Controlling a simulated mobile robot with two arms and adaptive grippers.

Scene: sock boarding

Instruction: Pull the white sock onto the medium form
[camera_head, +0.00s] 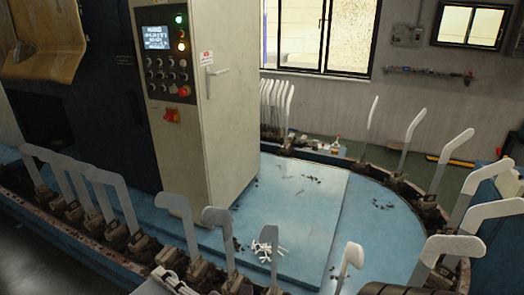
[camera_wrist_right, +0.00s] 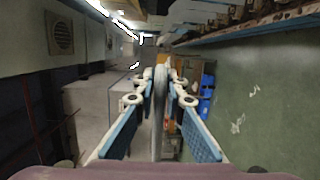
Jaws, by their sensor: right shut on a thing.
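In the head view my right gripper (camera_head: 267,249) shows as small white links at the bottom middle, by an upright grey form. In the right wrist view its blue-padded fingers (camera_wrist_right: 158,105) are shut on a thin pale upright strip (camera_wrist_right: 158,125). I cannot tell whether the strip is the white sock, a bare form or both. White links at the bottom left look like my left gripper (camera_head: 173,282); its jaw state is unclear. A whiter form (camera_head: 350,256) stands right of the right gripper. I cannot tell which form is the medium one.
Upright forms (camera_head: 115,184) line the curved conveyor, several of them close to the grippers. A control cabinet (camera_head: 226,105) stands inside the loop. The blue platform (camera_head: 310,200) carries dark scraps. The wrist view shows blue bins (camera_wrist_right: 207,90) and open green floor (camera_wrist_right: 250,110).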

